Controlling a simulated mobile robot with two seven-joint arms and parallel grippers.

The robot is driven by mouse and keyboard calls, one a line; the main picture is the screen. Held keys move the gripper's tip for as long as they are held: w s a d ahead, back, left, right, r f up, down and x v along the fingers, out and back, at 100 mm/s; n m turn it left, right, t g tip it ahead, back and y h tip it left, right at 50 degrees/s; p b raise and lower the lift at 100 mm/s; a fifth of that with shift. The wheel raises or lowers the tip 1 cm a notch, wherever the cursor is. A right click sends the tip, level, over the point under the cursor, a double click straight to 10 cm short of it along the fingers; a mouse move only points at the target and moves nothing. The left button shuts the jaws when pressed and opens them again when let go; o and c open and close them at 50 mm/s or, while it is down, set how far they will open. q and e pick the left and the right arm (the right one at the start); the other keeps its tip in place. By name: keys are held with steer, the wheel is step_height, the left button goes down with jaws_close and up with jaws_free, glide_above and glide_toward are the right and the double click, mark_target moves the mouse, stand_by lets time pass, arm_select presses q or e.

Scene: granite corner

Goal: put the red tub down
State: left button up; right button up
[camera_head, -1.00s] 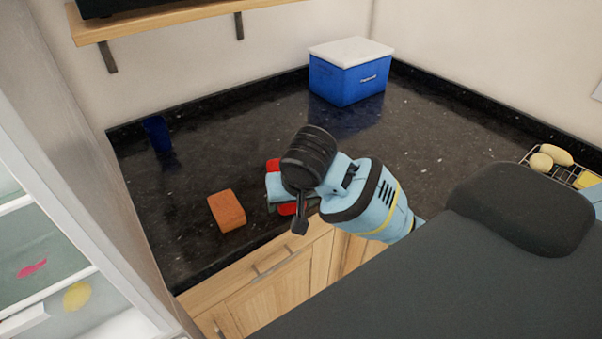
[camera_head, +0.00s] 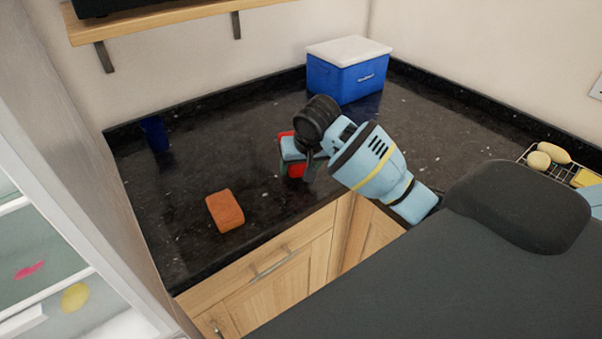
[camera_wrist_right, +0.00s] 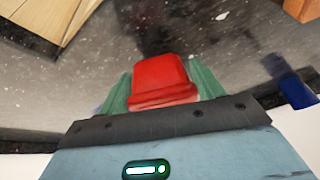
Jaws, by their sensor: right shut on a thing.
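The red tub (camera_wrist_right: 160,80) is between the green-tinted fingers of my right gripper in the right wrist view. In the head view only parts of the red tub (camera_head: 295,170) show beside the gripper; the wrist and fingers hide the rest. My right gripper (camera_head: 298,158) is shut on the tub, over the dark granite counter (camera_head: 240,130) near its front edge. I cannot tell whether the tub touches the counter. My left gripper is not in view.
An orange block (camera_head: 225,210) lies left of the gripper. A blue cup (camera_head: 155,134) stands at the back left. A blue cooler with a white lid (camera_head: 347,75) is behind. A wire rack with yellow items (camera_head: 548,155) is at right.

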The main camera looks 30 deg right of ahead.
mark_target(302, 171)
steer(key=shift+f, duration=1.4)
steer(key=o, duration=1.2)
steer(key=shift+f, duration=0.15)
steer(key=v, duration=1.2)
